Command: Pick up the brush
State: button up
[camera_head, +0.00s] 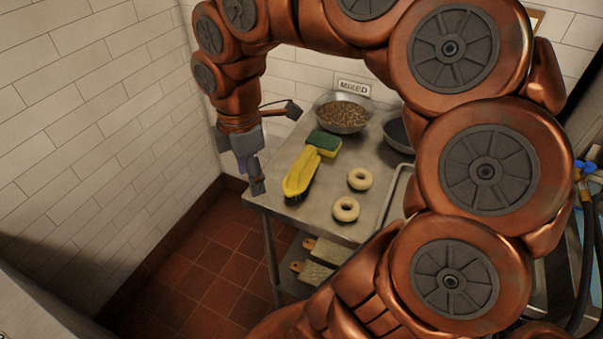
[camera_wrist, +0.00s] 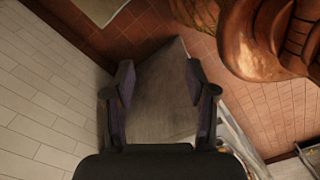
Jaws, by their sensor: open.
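The yellow brush (camera_head: 301,173) lies on the steel table (camera_head: 287,222) near its left edge, with dark bristles showing along its lower side. Its narrow end lies close to a green and yellow sponge (camera_head: 325,142). My gripper (camera_head: 258,186) points down just left of the brush, at the table's left edge, apart from the brush. In the wrist view my gripper (camera_wrist: 160,82) has its two fingers spread, with nothing between them. Bare grey table surface (camera_wrist: 165,105) shows beyond the fingers there. I cannot make out the brush in the wrist view.
Two bagels (camera_head: 346,209) lie right of the brush. A bowl of brown bits (camera_head: 343,113) stands behind, below a "MIXED" sign (camera_head: 353,88). A second dark bowl (camera_head: 397,133) is partly hidden by my arm. Boards (camera_head: 312,272) lie on the lower shelf. A tiled wall (camera_head: 90,110) stands left.

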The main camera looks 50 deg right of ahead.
jog(key=w+d+n, duration=0.3)
jog(key=d, duration=0.3)
jog(key=n+b, duration=0.2)
jog(key=n, duration=0.2)
send_over(302, 158)
jog(key=f, duration=0.4)
jog(key=shift+w+a, duration=0.1)
jog(key=shift+a, duration=0.3)
jog(key=shift+d+f, duration=0.1)
jog(key=shift+d, duration=0.15)
jog(key=shift+f, duration=0.3)
jog(key=shift+d+f+p, duration=0.1)
jog(key=shift+f+p, duration=0.85)
jog(key=shift+f, duration=2.6)
grip_shut()
